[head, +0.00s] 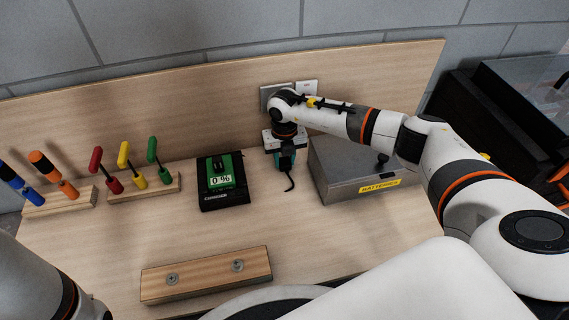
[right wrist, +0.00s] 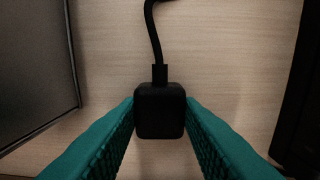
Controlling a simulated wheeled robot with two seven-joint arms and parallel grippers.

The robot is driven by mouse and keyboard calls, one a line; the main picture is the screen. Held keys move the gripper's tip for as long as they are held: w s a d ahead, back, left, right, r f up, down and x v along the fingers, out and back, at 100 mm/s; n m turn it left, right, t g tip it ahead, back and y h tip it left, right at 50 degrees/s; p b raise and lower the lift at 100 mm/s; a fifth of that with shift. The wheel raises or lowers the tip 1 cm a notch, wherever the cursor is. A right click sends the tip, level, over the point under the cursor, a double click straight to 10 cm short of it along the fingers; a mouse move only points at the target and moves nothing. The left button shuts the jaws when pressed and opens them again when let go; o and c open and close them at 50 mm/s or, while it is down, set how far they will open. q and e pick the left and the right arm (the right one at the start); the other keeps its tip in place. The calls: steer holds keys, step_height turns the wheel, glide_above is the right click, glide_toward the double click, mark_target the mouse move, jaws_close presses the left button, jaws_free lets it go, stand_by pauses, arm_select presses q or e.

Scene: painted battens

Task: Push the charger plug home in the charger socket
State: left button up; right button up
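The charger plug (right wrist: 160,112) is a small black block with its cable running up from it in the right wrist view. My right gripper (right wrist: 160,103) has its teal fingers against both sides of the plug. In the head view the right gripper (head: 286,160) points down in front of the back board, and the black cable (head: 290,182) hangs below it. A grey plate (head: 268,97) and a white plate (head: 307,87) sit on the board behind my wrist. I cannot tell which holds the charger socket; my arm covers part of them. My left gripper is out of view.
A black charger (head: 222,200) with a green battery (head: 219,165) reading 0 % stands left of the gripper. A grey batteries box (head: 340,175) is close on the right. Screwdrivers and coloured-handled tools stand in wooden racks (head: 150,186) at left. A batten (head: 205,278) lies in front.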

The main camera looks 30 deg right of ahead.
mark_target(285, 161)
steer(key=c, duration=0.3)
step_height(285, 161, up, 10)
steer(key=p, duration=0.7)
